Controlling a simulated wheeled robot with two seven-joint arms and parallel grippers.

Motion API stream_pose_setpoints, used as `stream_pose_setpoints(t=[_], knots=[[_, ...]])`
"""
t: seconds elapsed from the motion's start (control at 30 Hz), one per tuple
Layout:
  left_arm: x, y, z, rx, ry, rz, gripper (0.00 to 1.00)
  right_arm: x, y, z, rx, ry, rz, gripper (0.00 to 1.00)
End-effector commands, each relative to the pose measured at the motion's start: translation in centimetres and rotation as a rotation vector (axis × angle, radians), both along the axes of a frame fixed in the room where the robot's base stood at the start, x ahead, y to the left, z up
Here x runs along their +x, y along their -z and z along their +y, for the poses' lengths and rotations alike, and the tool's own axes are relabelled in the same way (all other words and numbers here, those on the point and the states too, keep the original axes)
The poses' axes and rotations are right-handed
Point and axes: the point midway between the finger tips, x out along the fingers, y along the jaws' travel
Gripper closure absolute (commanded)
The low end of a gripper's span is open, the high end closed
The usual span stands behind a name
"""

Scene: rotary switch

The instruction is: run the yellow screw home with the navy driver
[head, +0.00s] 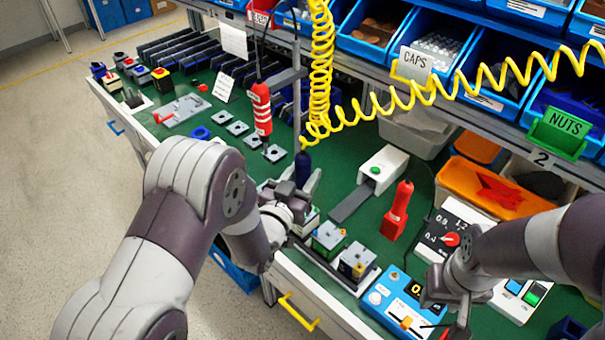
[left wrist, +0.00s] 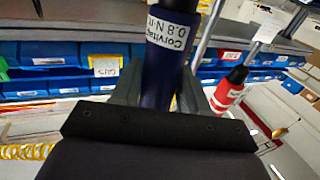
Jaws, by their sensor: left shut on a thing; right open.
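The navy driver (head: 303,168) stands upright below the yellow coiled hose, with my left gripper (head: 298,190) shut around its body. In the left wrist view the navy driver (left wrist: 160,80) sits between the fingers, and its white label reads 0.8 N·m. Its tip is hidden by the gripper. A grey block with a small yellow piece (head: 358,270), perhaps the yellow screw, is at the front edge of the bench. A block with a green piece (head: 328,237) is beside it, nearer my left gripper. My right gripper (head: 447,312) is open at the lower right.
A red-and-white driver (head: 262,110) hangs behind left. A red tool (head: 397,210) stands on the green bench. A white box with a green button (head: 382,170), a dial panel (head: 447,235) and a blue control box (head: 402,305) lie right. Blue bins line the back.

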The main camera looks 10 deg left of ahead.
Motion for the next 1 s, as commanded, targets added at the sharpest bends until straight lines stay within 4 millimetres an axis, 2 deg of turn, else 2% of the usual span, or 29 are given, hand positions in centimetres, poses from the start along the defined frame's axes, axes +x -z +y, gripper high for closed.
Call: stream_pose_setpoints(t=[0.03, 0.13, 0.17, 1.0], knots=[[0.0, -0.2, 0.0, -0.001, 0.000, -0.003, 0.66, 0.0, -0.1, 0.0, 0.000, 0.000, 0.000, 0.57], [0.0, -0.2, 0.0, -0.001, 0.000, -0.003, 0.98, 0.0, -0.1, 0.0, 0.000, 0.000, 0.000, 0.57], [0.0, -0.2, 0.0, -0.001, 0.000, -0.003, 1.00, 0.0, -0.1, 0.0, 0.000, 0.000, 0.000, 0.57], [0.0, 1.1, 0.0, -0.001, 0.000, -0.003, 1.00, 0.0, 1.2, 0.0, 0.000, 0.000, 0.000, 0.57]])
